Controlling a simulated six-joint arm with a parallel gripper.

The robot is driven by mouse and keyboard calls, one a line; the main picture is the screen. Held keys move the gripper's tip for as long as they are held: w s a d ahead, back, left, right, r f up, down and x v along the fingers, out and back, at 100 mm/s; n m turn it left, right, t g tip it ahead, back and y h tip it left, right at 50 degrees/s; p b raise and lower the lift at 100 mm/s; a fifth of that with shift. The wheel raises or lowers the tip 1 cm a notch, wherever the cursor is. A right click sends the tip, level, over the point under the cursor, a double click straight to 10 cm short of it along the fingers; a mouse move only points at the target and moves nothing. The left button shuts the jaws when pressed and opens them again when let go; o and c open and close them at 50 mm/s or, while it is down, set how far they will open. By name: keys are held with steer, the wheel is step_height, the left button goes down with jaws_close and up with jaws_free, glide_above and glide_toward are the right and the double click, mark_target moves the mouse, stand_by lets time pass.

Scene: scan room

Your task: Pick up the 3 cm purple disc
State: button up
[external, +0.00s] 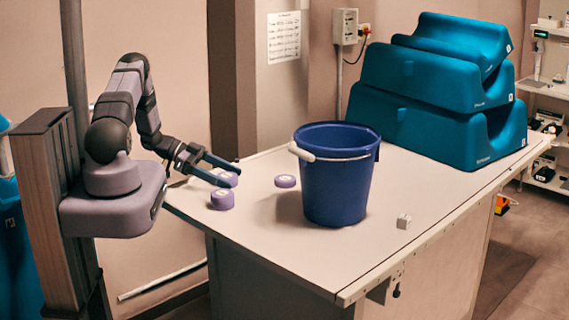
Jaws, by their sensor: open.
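Three purple discs with pale marks on top are on the light table (400,195). One purple disc (222,200) is near the table's left edge and looks the tallest. Another purple disc (229,179) is just behind it, partly hidden by my gripper (232,173). A third purple disc (285,181) lies to the right, beside the blue bucket. I cannot tell which disc is the 3 cm one. My gripper is open, its fingers pointing right, close to the rear left disc. Nothing shows held between the fingers, and I cannot tell whether they touch the disc.
A dark blue bucket (337,185) with a pale handle grip stands mid-table, right of the discs. A small grey cube (403,221) lies to its right. Teal foam supports (430,110) are stacked at the back right. The front of the table is clear.

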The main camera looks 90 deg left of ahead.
mark_target(226, 175)
steer(key=c, duration=1.2)
steer(key=shift+r, duration=0.1)
steer(key=shift+r+b, duration=1.25)
steer(key=shift+r, duration=3.7)
